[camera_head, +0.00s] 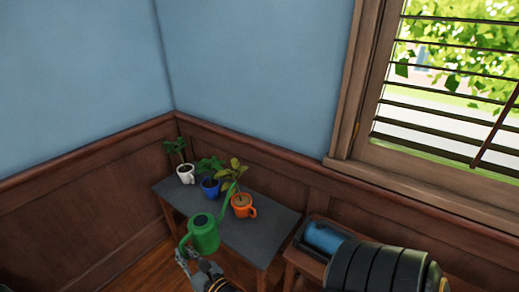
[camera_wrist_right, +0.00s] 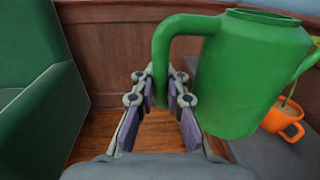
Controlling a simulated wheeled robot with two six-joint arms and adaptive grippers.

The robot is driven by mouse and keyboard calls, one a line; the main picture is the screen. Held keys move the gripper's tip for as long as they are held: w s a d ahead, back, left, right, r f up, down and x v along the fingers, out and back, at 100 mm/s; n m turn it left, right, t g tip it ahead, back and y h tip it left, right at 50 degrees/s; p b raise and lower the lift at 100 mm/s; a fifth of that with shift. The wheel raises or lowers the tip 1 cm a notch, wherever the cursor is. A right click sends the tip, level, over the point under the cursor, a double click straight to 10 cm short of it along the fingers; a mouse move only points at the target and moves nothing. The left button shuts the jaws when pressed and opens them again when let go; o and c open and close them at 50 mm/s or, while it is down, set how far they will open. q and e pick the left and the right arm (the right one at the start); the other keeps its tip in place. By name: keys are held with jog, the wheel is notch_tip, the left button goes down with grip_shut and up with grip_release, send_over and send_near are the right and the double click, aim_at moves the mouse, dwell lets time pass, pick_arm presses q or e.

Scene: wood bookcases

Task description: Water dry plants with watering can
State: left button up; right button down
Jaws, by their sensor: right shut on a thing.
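My right gripper (camera_head: 184,257) is shut on the handle of the green watering can (camera_head: 204,236), at the table's front left. In the right wrist view, the can (camera_wrist_right: 252,75) looks nearly upright, with its handle between the fingers (camera_wrist_right: 160,85). Its spout points toward the pots, between the blue and orange ones; the tip is hard to make out. A white pot (camera_head: 187,175), a blue pot (camera_head: 210,188) and an orange pot (camera_head: 242,207) stand in a row, each with a plant. The orange pot's plant (camera_head: 233,170) has yellowish leaves. My left gripper is not in view.
The pots stand on a dark-topped wooden table (camera_head: 270,222) against the wall; its right part is bare. A wooden stand with a blue item (camera_head: 323,238) is at the right, below a window. A green padded seat (camera_wrist_right: 35,110) is left in the wrist view.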

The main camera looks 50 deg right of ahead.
jog(key=shift+s+f+b, duration=0.25)
jog(key=shift+b, duration=0.1)
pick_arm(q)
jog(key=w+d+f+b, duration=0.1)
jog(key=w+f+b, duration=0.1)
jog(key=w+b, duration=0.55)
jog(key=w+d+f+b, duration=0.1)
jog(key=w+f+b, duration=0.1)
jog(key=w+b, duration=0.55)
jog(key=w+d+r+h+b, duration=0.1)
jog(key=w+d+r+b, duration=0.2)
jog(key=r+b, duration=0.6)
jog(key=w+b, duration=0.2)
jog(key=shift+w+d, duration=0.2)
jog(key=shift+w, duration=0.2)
pick_arm(e)
jog(key=w+d+f+m+h, duration=0.1)
jog(key=w+d+f, duration=0.1)
jog(key=w+f, duration=0.5)
jog(key=w+d+f+m+h, duration=0.1)
jog(key=w+d+f+h, duration=0.1)
jog(key=w+f, duration=0.6)
notch_tip(320, 180, down, 7)
jog(key=shift+d+r, duration=0.1)
jog(key=shift+d, duration=0.3)
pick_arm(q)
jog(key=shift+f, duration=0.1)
